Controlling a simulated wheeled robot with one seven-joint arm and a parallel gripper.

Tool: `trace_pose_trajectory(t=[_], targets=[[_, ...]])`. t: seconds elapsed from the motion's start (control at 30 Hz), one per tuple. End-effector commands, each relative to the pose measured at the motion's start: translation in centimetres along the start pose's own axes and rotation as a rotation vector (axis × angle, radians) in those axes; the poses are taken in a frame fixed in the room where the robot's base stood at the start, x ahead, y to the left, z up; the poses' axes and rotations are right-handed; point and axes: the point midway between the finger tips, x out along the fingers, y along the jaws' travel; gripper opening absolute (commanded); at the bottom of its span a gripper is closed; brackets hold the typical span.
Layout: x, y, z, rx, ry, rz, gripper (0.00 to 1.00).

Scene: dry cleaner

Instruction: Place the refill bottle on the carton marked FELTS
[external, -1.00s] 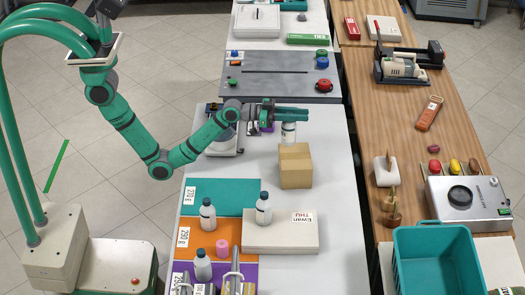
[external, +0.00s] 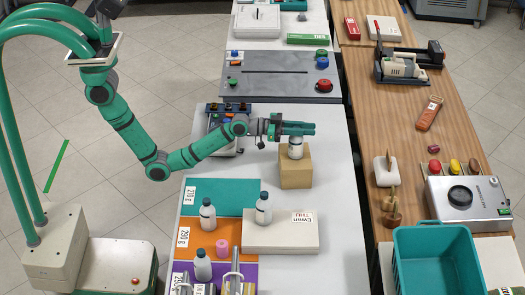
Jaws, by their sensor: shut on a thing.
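My gripper (external: 303,129) is shut on a white refill bottle (external: 296,151), gripping it near its top, with the bottle upright below the fingers. The bottle is over the top of a brown cardboard carton (external: 296,179) on the white table. Its base overlaps the carton's top in the picture; I cannot tell whether it touches. No FELTS marking is readable on the carton from this side. The bottle's cap is hidden by my gripper.
A pink cylinder (external: 222,246) stands on the orange mat. A teal bin (external: 440,255) is at right. Table right of the carton is clear.

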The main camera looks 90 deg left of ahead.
Motion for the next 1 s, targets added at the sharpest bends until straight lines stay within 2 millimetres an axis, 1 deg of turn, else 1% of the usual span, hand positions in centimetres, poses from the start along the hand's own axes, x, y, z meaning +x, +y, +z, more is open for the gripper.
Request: trace_pose_trajectory(t=[0.03, 0.07, 0.1, 0.13, 0.4, 0.5, 0.57, 0.67, 1.0], targets=[[0.0, 0.0, 0.1, 0.0, 0.001, 0.0, 0.0], [0.0, 0.0, 0.2, 0.0, -0.001, 0.0, 0.25], [0.0, 0.0, 0.2, 0.0, 0.0, 0.0, 0.34], [0.0, 0.0, 0.2, 0.0, 0.0, 0.0, 0.41], [0.0, 0.0, 0.1, 0.0, 0.0, 0.0, 0.41], [0.0, 0.0, -0.2, 0.0, 0.0, 0.0, 0.41], [-0.5, 0.0, -0.1, 0.0, -0.001, 0.0, 0.41], [-1.9, -0.1, -0.1, 0.0, 0.0, -0.001, 0.41], [-8.7, 0.0, 0.0, -0.001, -0.001, -0.001, 0.41]])
